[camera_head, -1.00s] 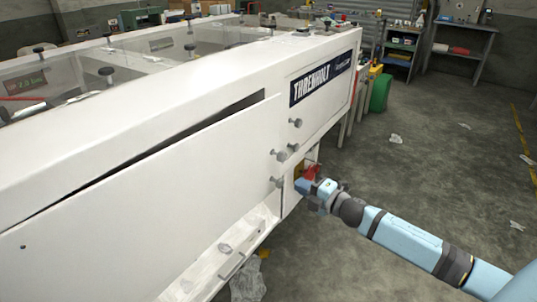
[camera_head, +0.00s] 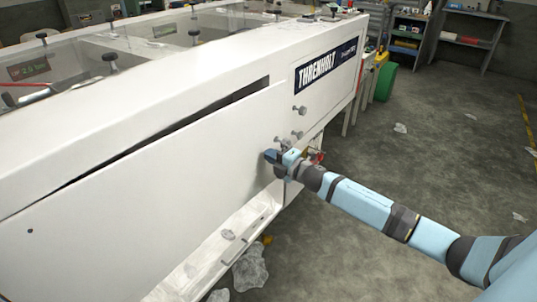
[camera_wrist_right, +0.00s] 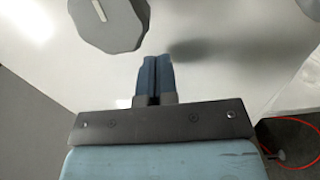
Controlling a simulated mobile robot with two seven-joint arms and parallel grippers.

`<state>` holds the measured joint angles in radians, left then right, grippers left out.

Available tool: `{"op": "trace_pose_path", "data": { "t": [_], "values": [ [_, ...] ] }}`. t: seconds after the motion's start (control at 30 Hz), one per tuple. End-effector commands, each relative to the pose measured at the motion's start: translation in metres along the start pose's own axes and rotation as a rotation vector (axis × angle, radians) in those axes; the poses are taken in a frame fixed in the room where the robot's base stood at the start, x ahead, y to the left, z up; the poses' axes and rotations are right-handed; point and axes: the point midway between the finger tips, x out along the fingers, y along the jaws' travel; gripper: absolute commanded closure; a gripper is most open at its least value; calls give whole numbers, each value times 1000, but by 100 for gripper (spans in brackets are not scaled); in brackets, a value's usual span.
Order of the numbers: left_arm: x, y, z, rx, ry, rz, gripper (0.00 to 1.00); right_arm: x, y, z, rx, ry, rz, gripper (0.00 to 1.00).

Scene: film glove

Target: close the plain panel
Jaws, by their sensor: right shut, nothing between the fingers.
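The plain panel (camera_head: 130,205) is a large white flap on the machine's side. A dark gap (camera_head: 215,112) runs along its upper edge, so it stands ajar. My right gripper (camera_head: 271,156) is shut and empty, with its fingertips at the panel's right end. In the right wrist view the closed blue fingers (camera_wrist_right: 154,72) point at a white surface and cast a shadow on it; whether they touch it I cannot tell. A grey knob (camera_wrist_right: 108,20) is just left of the fingers there. My left gripper is not in view.
Knobs (camera_head: 299,111) sit on the white machine body beside the panel, near the THRENHOLT sign (camera_head: 318,72). An open ledge (camera_head: 225,240) with scraps lies below the panel. Crumpled plastic (camera_head: 250,268) lies on the floor. The floor to the right is largely clear.

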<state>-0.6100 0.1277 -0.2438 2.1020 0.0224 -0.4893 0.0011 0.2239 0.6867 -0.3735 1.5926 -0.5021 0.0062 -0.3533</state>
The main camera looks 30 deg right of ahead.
Motion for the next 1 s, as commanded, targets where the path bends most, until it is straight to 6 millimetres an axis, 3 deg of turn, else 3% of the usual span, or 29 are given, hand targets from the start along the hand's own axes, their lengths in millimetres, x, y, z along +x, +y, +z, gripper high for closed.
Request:
{"op": "trace_pose_path", "data": {
  "t": [0.13,0.6,1.0],
  "values": [
    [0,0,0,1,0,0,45,10,0,0,1,0,1,100],
    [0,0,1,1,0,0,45,16,0,0,2,6,1,100],
    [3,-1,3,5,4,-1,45,80,-1,-2,2,98,2,100]
  ]
}}
